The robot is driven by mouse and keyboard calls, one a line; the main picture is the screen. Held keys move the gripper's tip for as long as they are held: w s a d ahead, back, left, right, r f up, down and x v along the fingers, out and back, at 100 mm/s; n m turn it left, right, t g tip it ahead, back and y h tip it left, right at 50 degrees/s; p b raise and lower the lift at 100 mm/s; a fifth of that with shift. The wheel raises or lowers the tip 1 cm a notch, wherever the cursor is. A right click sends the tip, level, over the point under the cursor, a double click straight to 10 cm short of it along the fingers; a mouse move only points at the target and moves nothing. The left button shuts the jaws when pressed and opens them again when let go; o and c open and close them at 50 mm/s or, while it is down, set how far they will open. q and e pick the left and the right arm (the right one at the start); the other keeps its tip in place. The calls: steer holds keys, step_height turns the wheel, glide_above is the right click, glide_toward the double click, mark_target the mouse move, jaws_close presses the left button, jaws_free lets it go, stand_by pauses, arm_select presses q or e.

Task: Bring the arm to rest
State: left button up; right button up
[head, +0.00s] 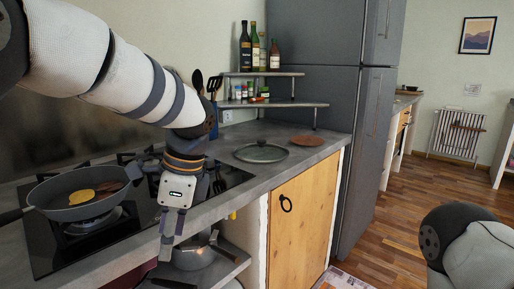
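My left arm comes in from the upper left and bends down over the stove. My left gripper (172,235) points down in front of the counter's front edge, just right of the frying pan. Its fingers are small and seen at an angle, so I cannot tell how far apart they are. I see nothing held in it. Part of my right arm shows at the lower right corner, but its gripper is out of view.
A grey frying pan (60,212) with a yellow round piece of food (82,197) sits on the black stove (130,240). A pot (195,257) stands on a low shelf. Floor at right is clear.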

arm_select(q)
steer(key=s+f+n+g+h, duration=0.1)
steer(key=s+f+n, duration=0.2)
steer(key=f, duration=0.8)
steer(key=s+f+n+g+h, duration=0.1)
steer(key=s+f+n+h, duration=0.1)
steer(key=f, duration=0.9)
steer(key=s+a+f+n, duration=0.2)
steer(key=s+f+n, duration=0.1)
steer(key=s, duration=0.6)
steer(key=s+a+f+n, duration=0.2)
steer(key=s+f+n, duration=0.2)
steer(key=s, duration=0.5)
steer(key=s+a+f+n, duration=0.2)
steer(key=s+f+n, duration=0.1)
steer(key=s, duration=0.6)
steer(key=shift+s+a+f+n+t, duration=0.3)
steer(key=shift+n+t, duration=0.1)
steer(key=shift+n, duration=0.5)
arm_select(e)
steer(key=shift+w+f, duration=0.15)
steer(key=shift+w, duration=0.95)
